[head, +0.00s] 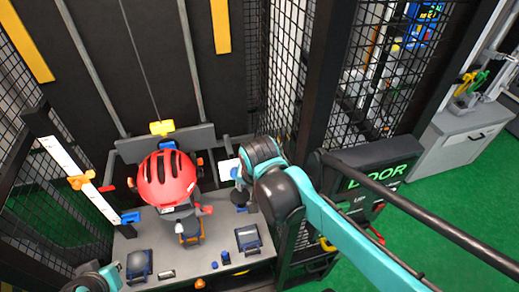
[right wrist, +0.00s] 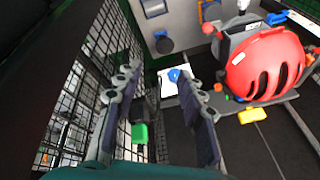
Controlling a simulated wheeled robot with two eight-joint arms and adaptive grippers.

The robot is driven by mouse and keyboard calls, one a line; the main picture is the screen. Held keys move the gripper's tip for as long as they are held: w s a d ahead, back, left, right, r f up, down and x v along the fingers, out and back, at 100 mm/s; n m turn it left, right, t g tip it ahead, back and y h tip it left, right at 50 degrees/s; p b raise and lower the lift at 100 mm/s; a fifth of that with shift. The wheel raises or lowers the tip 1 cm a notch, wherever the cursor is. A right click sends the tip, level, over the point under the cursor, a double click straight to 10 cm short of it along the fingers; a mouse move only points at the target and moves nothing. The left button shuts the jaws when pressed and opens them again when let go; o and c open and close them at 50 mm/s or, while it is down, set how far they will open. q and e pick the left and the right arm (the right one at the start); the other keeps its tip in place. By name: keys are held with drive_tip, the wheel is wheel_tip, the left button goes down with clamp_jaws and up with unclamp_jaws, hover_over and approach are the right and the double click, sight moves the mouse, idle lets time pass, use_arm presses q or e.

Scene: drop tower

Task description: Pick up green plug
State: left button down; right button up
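A small green block (right wrist: 140,132), which looks like the green plug, shows in the right wrist view between the fingers, at the end of a dark part beside the wire mesh. I cannot make it out in the head view, where my right arm covers that area. My right gripper (right wrist: 160,75) is open, its two dark fingers well apart with nothing held between them. In the head view its wrist is beside the grey bench's right end, and the fingers are mostly hidden. Part of my left arm shows at the lower left; its gripper is not visible.
A red helmet (head: 167,178) sits over the grey bench (head: 185,262), with a yellow block (head: 162,128) behind it. Mesh walls and a dark post (head: 330,75) stand close to my right arm. A grey cabinet (head: 465,135) stands at the right.

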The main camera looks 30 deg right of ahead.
drive_tip(key=w+d+r+m+g+h+p, duration=0.1)
drive_tip(key=w+d+r+m+g+p, duration=0.45)
drive_tip(key=r+m+p, duration=0.8)
drive_tip(key=shift+n+t, duration=0.65)
drive_tip(key=shift+n, duration=0.1)
drive_tip(key=f, duration=0.3)
drive_tip(key=d+f+p, duration=0.1)
drive_tip(key=f, duration=0.6)
drive_tip(key=shift+w+d+f, duration=0.1)
drive_tip(key=shift+w+d, duration=0.2)
drive_tip(key=shift+w, duration=0.05)
clamp_jaws()
